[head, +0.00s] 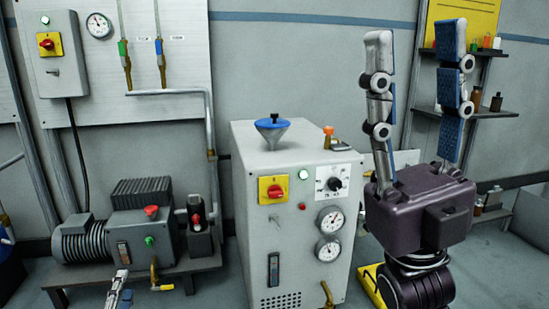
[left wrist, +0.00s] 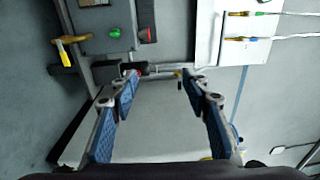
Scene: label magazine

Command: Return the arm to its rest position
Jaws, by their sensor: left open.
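My left gripper (head: 118,290) shows only as a small part of a finger at the bottom edge of the head view, in front of the pump bench. In the left wrist view my left gripper (left wrist: 160,80) has its two blue-padded fingers well apart with nothing between them. My right gripper (head: 414,45) stands large at the right of the head view, fingers pointing up. Its two fingers are apart, and only wall and shelf show between them. Its dark body covers part of the floor and wall behind. The rest of my left arm is out of view.
A grey cabinet (head: 260,235) with gauges and a blue-lidded funnel (head: 272,125) stands mid-view. A pump (head: 150,225) sits on a low bench (head: 195,265) to its left. A wall panel (head: 185,60) carries valves and pipes. Shelves (head: 490,112) hold bottles behind my right gripper.

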